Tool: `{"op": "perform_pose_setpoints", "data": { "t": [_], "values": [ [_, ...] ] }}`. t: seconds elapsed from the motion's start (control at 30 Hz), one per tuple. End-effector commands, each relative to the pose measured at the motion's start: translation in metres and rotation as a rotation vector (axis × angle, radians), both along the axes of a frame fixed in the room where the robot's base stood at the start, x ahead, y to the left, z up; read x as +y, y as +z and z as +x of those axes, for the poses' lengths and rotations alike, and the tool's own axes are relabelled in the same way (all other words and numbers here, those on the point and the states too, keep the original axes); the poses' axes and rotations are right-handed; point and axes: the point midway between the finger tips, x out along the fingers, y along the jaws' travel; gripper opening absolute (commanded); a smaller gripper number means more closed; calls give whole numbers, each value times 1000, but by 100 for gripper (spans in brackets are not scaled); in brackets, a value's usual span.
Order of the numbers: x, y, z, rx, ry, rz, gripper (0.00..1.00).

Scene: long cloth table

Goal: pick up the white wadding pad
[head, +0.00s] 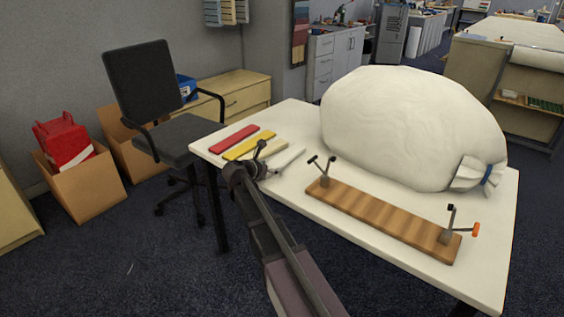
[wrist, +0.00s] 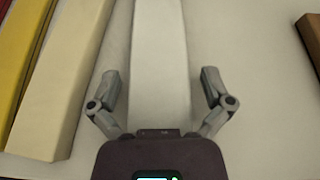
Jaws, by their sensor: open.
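The white wadding pad (wrist: 160,60) is a long white strip lying on the table, running away from my gripper (wrist: 160,76) in the wrist view. The open fingers stand one on each side of it, with a gap on both sides and no visible contact. In the head view the pad (head: 289,159) lies at the right end of a row of strips, its near part partly hidden by my gripper (head: 266,160). The fingers' exact height above the table cannot be told.
A cream strip (head: 269,150), a yellow strip (head: 246,146) and a red strip (head: 234,138) lie left of the pad. A large white bundle (head: 405,120) and a brown wooden board with clamps (head: 375,215) are on the right. A chair (head: 150,95) stands behind the left end.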

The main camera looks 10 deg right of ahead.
Motion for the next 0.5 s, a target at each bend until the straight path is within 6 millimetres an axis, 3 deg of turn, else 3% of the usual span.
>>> {"op": "perform_pose_setpoints", "data": {
  "t": [0.13,0.3,0.5],
  "values": [
    [0,0,0,0,0,0,97],
    [0,0,0,0,0,0,47],
    [0,0,0,0,0,1,46]
  ]
}}
